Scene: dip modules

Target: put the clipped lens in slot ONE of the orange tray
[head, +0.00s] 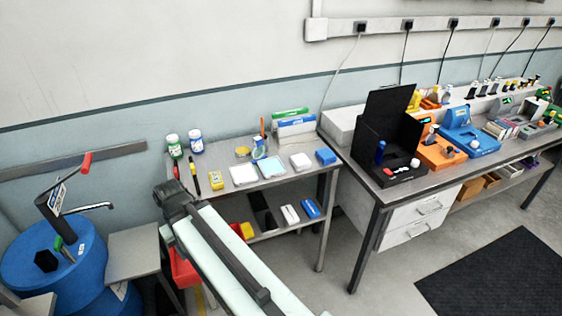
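I cannot make out the clipped lens in the head view; small items on the benches are too small to identify. An orange block-like unit (439,153) stands on the right bench, between a black open-fronted booth and a blue unit. I cannot tell whether it is the orange tray, and no slot labels are readable. A smaller orange object (430,103) sits further back. My arm crosses the lower middle, with a dark joint over the left of the small shelf bench. I see no fingertips of my gripper.
The small shelf bench (275,183) holds bottles, pale trays and small boxes. The black booth (390,128) stands at the left of the right bench (395,196). A blue unit (470,142) stands nearby. A blue drum (55,262) is at left. Floor near the dark mat (495,275) is clear.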

